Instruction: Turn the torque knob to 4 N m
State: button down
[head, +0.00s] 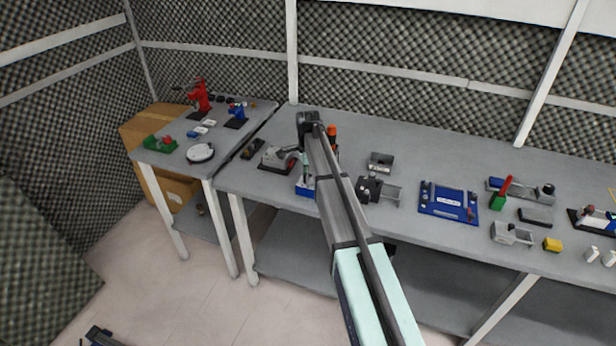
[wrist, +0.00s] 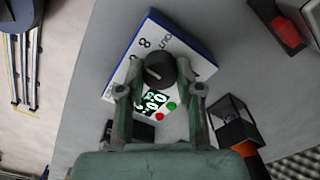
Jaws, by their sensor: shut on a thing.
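The torque knob (wrist: 160,69) is a dark round knob on the face of a blue and white box (wrist: 199,64) in the wrist view. My gripper (wrist: 161,72) has one finger on each side of the knob and is shut on it. Below the knob is a display (wrist: 153,100) with green digits, too small and tilted to read surely. A red button (wrist: 159,117) and a green button (wrist: 171,106) sit beside it. An "8" is printed on the face.
A grey device (head: 277,157) stands left of the box, and a dark fixture (head: 370,188) stands right of it. A dark open-topped holder (wrist: 230,118) and an orange part (wrist: 247,149) are close to my gripper. A blue plate (head: 449,201) lies further right.

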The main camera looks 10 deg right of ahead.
jog(key=n, duration=0.7)
jog(key=shift+f+b, duration=0.1)
jog(key=shift+b, duration=0.25)
jog(key=n, duration=0.4)
jog(key=shift+n, duration=1.6)
jog(key=c, duration=0.8)
grip_release()
jog(key=shift+o, duration=0.2)
